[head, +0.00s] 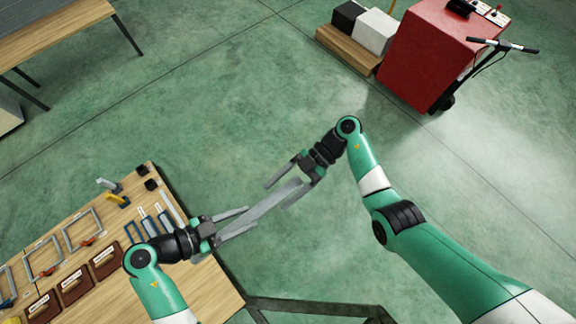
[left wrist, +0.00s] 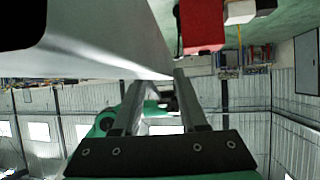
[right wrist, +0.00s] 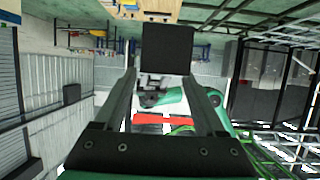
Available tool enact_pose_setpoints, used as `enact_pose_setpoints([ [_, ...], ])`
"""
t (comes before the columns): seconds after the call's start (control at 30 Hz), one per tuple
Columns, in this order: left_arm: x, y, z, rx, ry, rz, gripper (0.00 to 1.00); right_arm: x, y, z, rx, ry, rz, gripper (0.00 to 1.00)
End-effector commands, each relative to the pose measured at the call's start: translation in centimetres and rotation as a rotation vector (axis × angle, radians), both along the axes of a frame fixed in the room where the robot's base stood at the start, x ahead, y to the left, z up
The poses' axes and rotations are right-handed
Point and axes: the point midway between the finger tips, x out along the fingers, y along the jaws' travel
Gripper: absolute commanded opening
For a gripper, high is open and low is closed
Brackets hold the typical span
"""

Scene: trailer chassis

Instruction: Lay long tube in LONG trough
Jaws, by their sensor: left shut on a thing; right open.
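The long tube (head: 268,207) is a pale grey bar, held in the air beyond the workbench corner and slanting up to the right in the head view. My left gripper (head: 246,220) is shut on its lower left end; the tube fills the upper left of the left wrist view (left wrist: 110,40). My right gripper (head: 279,194) is open, its fingers on either side of the tube's upper right part. In the right wrist view a dark square end (right wrist: 167,48) shows between the fingertips; whether they touch it I cannot tell. I cannot identify the LONG trough.
The wooden workbench (head: 215,285) at lower left bears tools, grey frames and brown boxes (head: 105,260). A dark frame (head: 310,306) lies at the bottom centre. A red cabinet (head: 428,55) and a pallet with boxes (head: 347,50) stand at the back right. The middle floor is clear.

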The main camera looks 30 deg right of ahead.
Motion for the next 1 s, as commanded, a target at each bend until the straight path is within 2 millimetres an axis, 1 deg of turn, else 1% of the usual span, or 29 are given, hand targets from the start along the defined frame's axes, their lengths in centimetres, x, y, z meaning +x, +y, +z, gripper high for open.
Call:
enact_pose_setpoints([
  [0.03, 0.0, 0.0, 0.1, -0.002, -0.002, 0.000, 0.00, -0.1, 0.9, -0.3, 0.000, 0.001, 0.004, 0.72],
  [0.1, 0.0, 0.0, 0.1, -0.002, -0.002, 0.000, 0.00, -0.3, 2.1, -0.8, 0.000, 0.001, 0.004, 0.72],
  [0.23, 0.0, 0.0, 0.1, -0.002, -0.002, 0.000, 0.00, -0.4, 3.7, -1.5, 0.000, -0.001, 0.004, 0.72],
  [0.4, 0.0, 0.0, 0.1, -0.002, -0.002, 0.000, 0.00, -0.4, 4.6, -1.8, 0.000, -0.001, 0.002, 0.72],
  [0.6, 0.0, 0.0, 0.1, -0.002, -0.002, 0.000, 0.00, -0.4, 4.6, -1.8, 0.000, -0.002, 0.001, 0.72],
  [0.67, 0.0, 0.0, 0.1, -0.002, -0.002, 0.000, 0.00, -0.4, 4.6, -1.8, 0.000, -0.003, 0.001, 0.62],
  [0.8, 0.0, 0.0, 0.1, -0.002, -0.002, 0.000, 0.00, -0.4, 4.5, -1.8, 0.000, -0.003, 0.001, 0.36],
  [0.97, 0.0, 0.0, 0.1, -0.001, -0.002, 0.000, 0.00, -0.4, 4.5, -1.8, 0.000, -0.003, 0.001, 0.08],
  [1.0, 0.0, 0.0, 0.1, -0.001, -0.002, 0.000, 0.00, -0.4, 4.5, -1.8, 0.000, -0.003, 0.001, 0.01],
])
